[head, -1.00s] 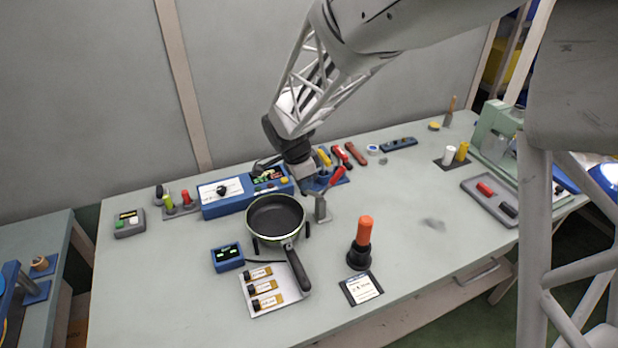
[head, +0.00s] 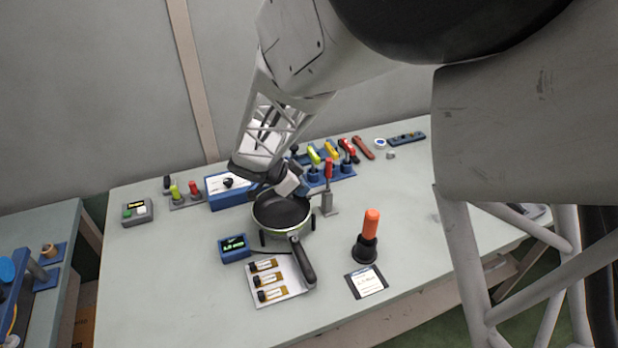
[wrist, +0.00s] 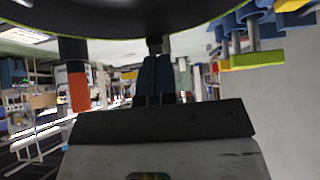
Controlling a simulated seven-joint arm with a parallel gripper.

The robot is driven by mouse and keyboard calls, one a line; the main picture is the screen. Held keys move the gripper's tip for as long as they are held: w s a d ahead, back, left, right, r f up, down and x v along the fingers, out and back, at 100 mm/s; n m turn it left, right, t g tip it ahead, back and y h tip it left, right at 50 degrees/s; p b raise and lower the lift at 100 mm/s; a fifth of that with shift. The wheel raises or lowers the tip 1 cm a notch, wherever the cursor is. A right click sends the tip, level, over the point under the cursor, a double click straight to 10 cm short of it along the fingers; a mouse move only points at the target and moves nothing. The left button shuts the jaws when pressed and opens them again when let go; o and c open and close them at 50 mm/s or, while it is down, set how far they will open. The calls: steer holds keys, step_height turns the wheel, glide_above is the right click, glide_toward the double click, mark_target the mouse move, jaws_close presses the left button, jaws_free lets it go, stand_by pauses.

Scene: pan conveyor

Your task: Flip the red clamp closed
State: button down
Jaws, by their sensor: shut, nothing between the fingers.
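The red clamp (head: 329,170) stands just right of the pan in the head view, on a grey metal bracket (head: 329,206). Its red handle points almost straight up. My gripper (head: 299,188) is over the far part of the pan, left of the clamp and apart from its handle. In the wrist view my gripper's dark fingers (wrist: 155,75) are together with nothing between them. The dark pan (head: 281,210) rests on its stand with its black handle toward the front. The pan's underside rim fills the top of the wrist view (wrist: 130,18). I cannot make out the clamp there.
An orange-handled tool (head: 371,224) stands upright on a black base at front right. A tray of small vials (head: 272,281) and a blue display box (head: 234,248) lie before the pan. A blue rack of coloured handles (head: 343,172) stands behind.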

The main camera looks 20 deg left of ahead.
steer(key=shift+a+f, duration=0.1)
steer(key=shift+f, duration=0.15)
steer(key=shift+r, duration=0.1)
stand_by(0.5)
steer(key=shift+r, duration=0.5)
steer(key=v, duration=1.2)
steer(key=shift+r, duration=0.45)
